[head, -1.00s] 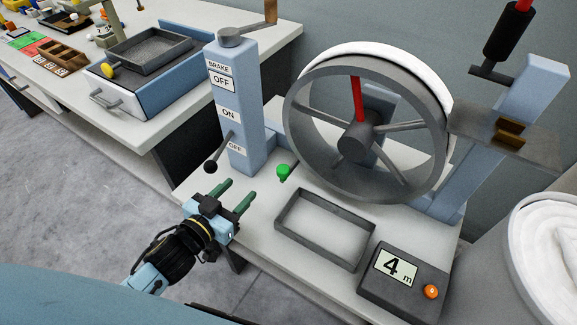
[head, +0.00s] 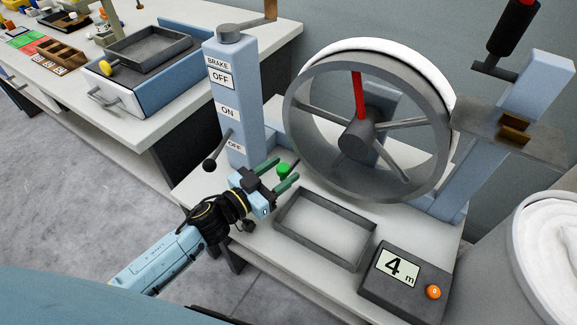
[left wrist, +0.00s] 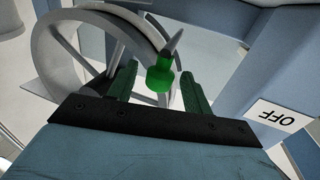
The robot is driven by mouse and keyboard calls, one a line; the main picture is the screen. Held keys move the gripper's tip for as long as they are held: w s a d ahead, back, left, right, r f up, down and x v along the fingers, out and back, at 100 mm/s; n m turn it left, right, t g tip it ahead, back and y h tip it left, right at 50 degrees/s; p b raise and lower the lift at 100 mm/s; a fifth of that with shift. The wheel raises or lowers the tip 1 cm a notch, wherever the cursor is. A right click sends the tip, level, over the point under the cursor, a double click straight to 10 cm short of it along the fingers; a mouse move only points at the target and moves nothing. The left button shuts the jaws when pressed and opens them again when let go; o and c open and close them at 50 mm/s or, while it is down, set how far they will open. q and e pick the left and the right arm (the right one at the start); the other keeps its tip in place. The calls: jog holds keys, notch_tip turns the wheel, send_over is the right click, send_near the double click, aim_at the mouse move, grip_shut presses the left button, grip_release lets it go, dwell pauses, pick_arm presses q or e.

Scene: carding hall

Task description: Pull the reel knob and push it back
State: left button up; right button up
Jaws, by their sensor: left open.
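The green reel knob (head: 284,168) sits low in front of the left side of the grey reel (head: 365,118). In the left wrist view the knob (left wrist: 160,76) lies between the two green fingers, on a thin metal stem. My left gripper (head: 282,172) is open, with its fingers around the knob, one on each side. I cannot tell whether either finger touches it. The reel carries a white band on its rim and one red spoke. My right gripper is not in view.
A blue brake post (head: 234,100) with a black-tipped lever (head: 210,165) stands left of the gripper. An empty grey tray (head: 325,258) and a counter box (head: 404,282) reading 4 m lie in front of the reel. A white-filled drum (head: 548,250) stands at right.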

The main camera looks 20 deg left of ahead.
pick_arm(q)
jog(key=shift+x, duration=1.5)
grip_shut()
jog(key=shift+s, duration=0.1)
